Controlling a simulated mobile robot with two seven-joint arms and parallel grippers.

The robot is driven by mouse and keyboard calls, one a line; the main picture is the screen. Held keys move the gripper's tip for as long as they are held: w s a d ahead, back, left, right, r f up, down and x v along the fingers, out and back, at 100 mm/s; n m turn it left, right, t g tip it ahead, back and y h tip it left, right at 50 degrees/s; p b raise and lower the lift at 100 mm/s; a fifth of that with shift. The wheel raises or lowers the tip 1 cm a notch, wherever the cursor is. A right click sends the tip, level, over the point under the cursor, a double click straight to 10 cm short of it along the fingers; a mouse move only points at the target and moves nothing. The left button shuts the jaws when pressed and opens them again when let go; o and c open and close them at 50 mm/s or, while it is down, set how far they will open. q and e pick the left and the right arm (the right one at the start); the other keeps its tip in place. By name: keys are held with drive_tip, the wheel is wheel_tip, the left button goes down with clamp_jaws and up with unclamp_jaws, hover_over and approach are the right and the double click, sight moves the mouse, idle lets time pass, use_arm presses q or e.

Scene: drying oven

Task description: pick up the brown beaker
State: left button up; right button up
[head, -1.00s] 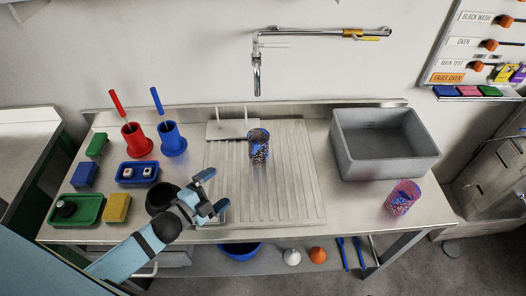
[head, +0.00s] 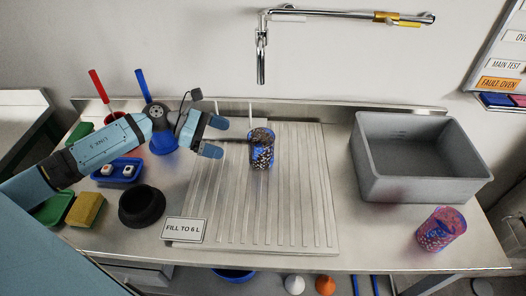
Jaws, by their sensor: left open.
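The brown beaker (head: 262,152) stands upright on the ribbed draining board, with speckled blue and brown contents and a brownish rim. My left gripper (head: 218,137) is just to the left of it. Its jaws are open and point toward the beaker, with a visible gap between the fingertips and the glass. Nothing is between the fingers. My right gripper is not in view.
A pink-purple beaker (head: 440,230) stands at the right front. A grey sink (head: 420,160) is behind it. A tap (head: 340,16) hangs above.

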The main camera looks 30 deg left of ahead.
sight(255, 146)
use_arm(q)
drive_tip(key=x, duration=0.4)
drive_tip(key=shift+w+d, duration=0.1)
drive_tip(key=shift+d, duration=0.15)
drive_tip(key=shift+w+d+f, duration=0.2)
drive_tip(key=shift+d, duration=0.2)
drive_tip(key=x, duration=0.5)
drive_tip(key=shift+d+r+p, duration=0.1)
drive_tip(key=shift+p, duration=0.25)
drive_tip(key=c, duration=1.1)
drive_tip(key=shift+r, duration=0.1)
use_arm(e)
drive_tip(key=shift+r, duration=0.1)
use_arm(q)
drive_tip(key=shift+r, duration=0.4)
wheel_tip(255, 146, up, 13)
drive_tip(key=p, duration=0.2)
drive_tip(key=shift+p, duration=0.3)
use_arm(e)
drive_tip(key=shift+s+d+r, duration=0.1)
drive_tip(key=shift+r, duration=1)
